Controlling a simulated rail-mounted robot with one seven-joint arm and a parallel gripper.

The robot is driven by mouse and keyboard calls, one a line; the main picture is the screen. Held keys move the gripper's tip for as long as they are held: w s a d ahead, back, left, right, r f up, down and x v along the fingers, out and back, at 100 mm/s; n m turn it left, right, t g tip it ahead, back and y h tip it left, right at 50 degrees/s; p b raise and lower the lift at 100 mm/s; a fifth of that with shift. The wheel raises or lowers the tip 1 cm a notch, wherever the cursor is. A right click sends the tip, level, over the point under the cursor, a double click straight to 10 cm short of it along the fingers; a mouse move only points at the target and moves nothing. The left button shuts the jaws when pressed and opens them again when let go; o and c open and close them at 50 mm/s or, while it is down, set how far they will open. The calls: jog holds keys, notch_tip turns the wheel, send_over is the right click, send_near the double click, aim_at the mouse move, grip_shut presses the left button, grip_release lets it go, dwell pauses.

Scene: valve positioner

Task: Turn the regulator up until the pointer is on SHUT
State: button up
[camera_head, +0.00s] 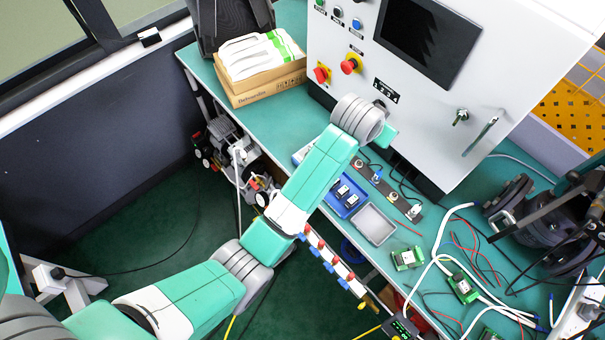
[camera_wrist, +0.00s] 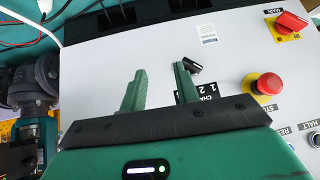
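My gripper (camera_wrist: 160,69) is open in the wrist view, its two green fingers apart with bare white panel between them. A small black knob (camera_wrist: 193,68) is beside the right fingertip and partly hidden by it; it is not between the fingers. A black label (camera_wrist: 210,86) by the knob shows "CHA", 1 and 2, the rest covered by my gripper. In the head view the label (camera_head: 386,90) shows just above my wrist, and my fingers are hidden there. I cannot read a SHUT mark or make out a pointer in either view.
The white cabinet (camera_head: 330,60) carries a red mushroom button (camera_wrist: 267,84), a red rotary switch (camera_wrist: 290,22), small push buttons (camera_head: 338,11), a dark screen (camera_head: 425,38) and a door handle (camera_head: 481,136).

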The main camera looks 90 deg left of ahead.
aim_at(268, 183)
jog(key=s+a+f+n+g+h, duration=0.1)
jog(key=s+f, duration=0.4)
jog(key=s+a+f+n+g+h+b, duration=0.1)
jog(key=s+f, duration=0.3)
jog(key=s, duration=0.2)
jog(key=s+a+f+n+g+h, duration=0.1)
jog(key=s+f, duration=0.4)
jog(key=s, duration=0.1)
jog(key=shift+a+f+g, duration=0.25)
jog(key=shift+f+g, duration=0.05)
jog(key=shift+f, duration=0.05)
jog(key=s+d+f+h, duration=0.1)
jog(key=s+f, duration=0.2)
jog(key=s, duration=0.1)
jog(key=s+d+f+n+g+h, duration=0.1)
jog(key=s+f, duration=0.1)
jog(key=s, duration=0.2)
jog(key=s+d+f+n+h+b, duration=0.1)
jog(key=s+f, duration=0.2)
jog(key=s, duration=0.1)
jog(key=shift+s+d+f, duration=0.25)
jog(key=shift+d+f, duration=0.05)
jog(key=shift+f, duration=0.05)
notch_tip(268, 183, down, 8)
jog(key=b, duration=0.2)
jog(key=shift+w+r+b, duration=0.1)
jog(key=shift+r+b, duration=0.05)
jog(key=shift+b, duration=0.15)
jog(key=shift+a, duration=0.1)
grip_shut()
